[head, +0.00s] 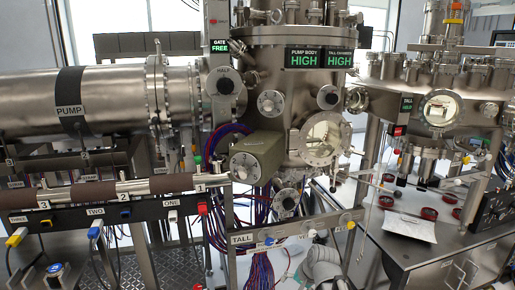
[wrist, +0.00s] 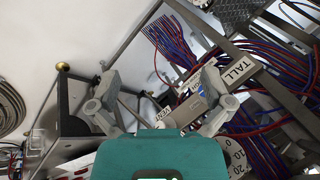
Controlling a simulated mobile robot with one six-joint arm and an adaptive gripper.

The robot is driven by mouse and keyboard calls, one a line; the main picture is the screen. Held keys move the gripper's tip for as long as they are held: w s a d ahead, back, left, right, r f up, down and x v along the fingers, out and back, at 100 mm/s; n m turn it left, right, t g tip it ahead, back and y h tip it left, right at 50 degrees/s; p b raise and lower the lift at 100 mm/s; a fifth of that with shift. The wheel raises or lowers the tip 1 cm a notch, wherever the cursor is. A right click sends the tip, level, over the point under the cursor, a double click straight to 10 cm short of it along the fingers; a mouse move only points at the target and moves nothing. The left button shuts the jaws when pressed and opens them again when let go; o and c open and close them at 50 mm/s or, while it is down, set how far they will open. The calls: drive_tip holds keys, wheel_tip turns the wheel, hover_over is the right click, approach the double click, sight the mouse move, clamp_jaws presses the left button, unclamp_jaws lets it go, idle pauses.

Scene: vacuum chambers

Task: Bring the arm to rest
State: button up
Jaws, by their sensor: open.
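My gripper (wrist: 160,82) shows in the wrist view with its two grey fingers spread wide apart. It is open and nothing is held between the fingers. Behind the fingers are a metal frame bar with a TALL label (wrist: 238,70) and bundles of red and blue cables (wrist: 172,40). In the head view a pale grey part of my arm shows low in the middle, in front of the frame below the TALL rail (head: 285,233). The gripper's fingers cannot be made out in the head view.
A steel chamber (head: 275,100) with HIGH displays stands in the middle. A long pump cylinder (head: 110,98) lies at the left above a rail with numbered plugs. At the right a bench (head: 405,245) carries a paper sheet (head: 408,228) and dark red dishes (head: 429,214). Cables hang below the chamber.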

drive_tip(key=s+d+n+g+h+p, duration=0.1)
drive_tip(key=s+d+n+g+h, duration=0.2)
drive_tip(key=s+d+n, duration=0.2)
drive_tip(key=s, duration=0.2)
drive_tip(key=shift+s+d+r+h+p, duration=0.15)
drive_tip(key=shift+s+r+h+p, duration=0.25)
idle(1.6)
